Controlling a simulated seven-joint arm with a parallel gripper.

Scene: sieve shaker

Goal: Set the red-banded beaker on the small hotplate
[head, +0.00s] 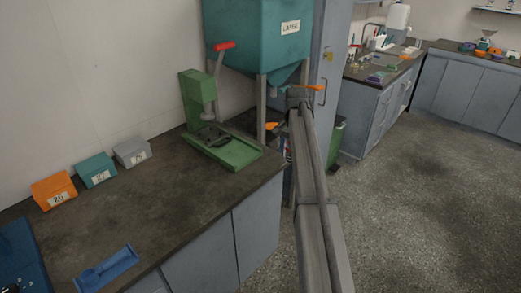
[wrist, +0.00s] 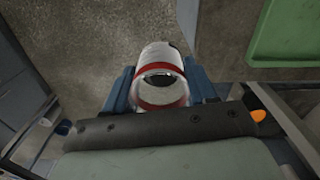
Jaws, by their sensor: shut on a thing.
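The beaker (wrist: 160,95) is clear glass with a red band and a white area near its far end. It sits between the blue fingers of my gripper (wrist: 160,80) in the wrist view, and the gripper is shut on it. Speckled floor shows behind the beaker, which is clear of any surface there. I cannot make out the small hotplate in either view.
A green press (head: 208,120) with a red handle stands on the dark worktop (head: 170,190), left of my arm. The teal hopper (head: 258,40) is behind it. Orange, teal and grey boxes line the wall. A blue tray (head: 107,268) lies in front. Floor is open at right.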

